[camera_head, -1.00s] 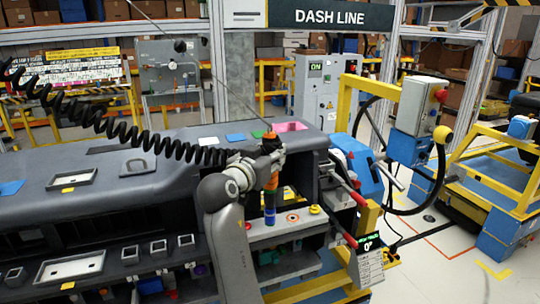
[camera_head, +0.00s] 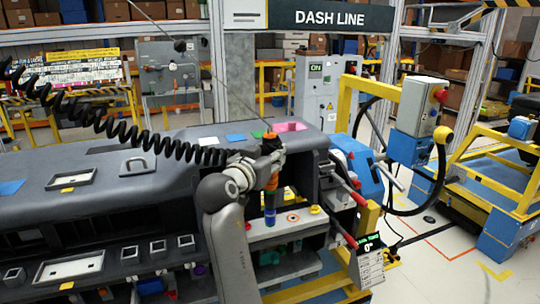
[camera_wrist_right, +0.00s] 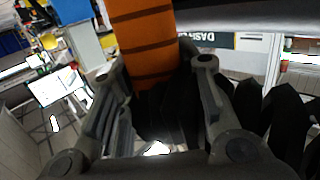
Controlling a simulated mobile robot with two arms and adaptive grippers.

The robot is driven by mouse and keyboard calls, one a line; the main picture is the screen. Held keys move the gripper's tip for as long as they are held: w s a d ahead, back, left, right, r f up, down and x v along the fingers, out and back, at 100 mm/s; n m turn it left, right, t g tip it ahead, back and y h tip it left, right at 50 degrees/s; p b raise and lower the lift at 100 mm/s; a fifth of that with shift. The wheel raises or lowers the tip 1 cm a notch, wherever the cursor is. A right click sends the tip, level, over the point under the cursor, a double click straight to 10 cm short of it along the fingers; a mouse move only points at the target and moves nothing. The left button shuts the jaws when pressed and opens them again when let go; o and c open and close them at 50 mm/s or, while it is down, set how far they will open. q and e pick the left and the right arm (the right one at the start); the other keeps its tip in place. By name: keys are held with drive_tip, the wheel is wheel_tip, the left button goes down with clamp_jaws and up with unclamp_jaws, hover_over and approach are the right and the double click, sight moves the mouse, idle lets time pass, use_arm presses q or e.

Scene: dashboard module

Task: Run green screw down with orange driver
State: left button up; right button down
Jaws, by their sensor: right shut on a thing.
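The orange driver (camera_head: 271,180) is an upright tool with orange and black parts and a dark blue lower end, in the middle of the head view. My right gripper (camera_head: 267,162) is shut around its body. In the right wrist view, the orange driver body (camera_wrist_right: 144,45) stands between the fingers of my right gripper (camera_wrist_right: 155,85). The driver's lower end meets the pale ledge (camera_head: 290,229) in the picture; I cannot tell whether it touches anything. I cannot make out a green screw. My left gripper is not in view.
A black coiled hose (camera_head: 110,128) hangs from upper left towards the driver. An orange ring (camera_head: 293,217) and a yellow knob (camera_head: 315,209) are right of the driver's tip. The dark dashboard (camera_head: 110,215) fills the left. A small display (camera_head: 369,243) stands at front right.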

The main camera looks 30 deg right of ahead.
sight(270, 133)
drive_tip(key=shift+f+b, duration=0.3)
drive_tip(key=shift+b, duration=0.05)
idle(0.7)
idle(0.4)
drive_tip(key=shift+w+d+r+p, duration=0.1)
drive_tip(key=shift+r+p, duration=0.4)
drive_tip(key=shift+r, duration=0.15)
drive_tip(key=shift+r+p, duration=1.5)
drive_tip(key=shift+r, duration=1.05)
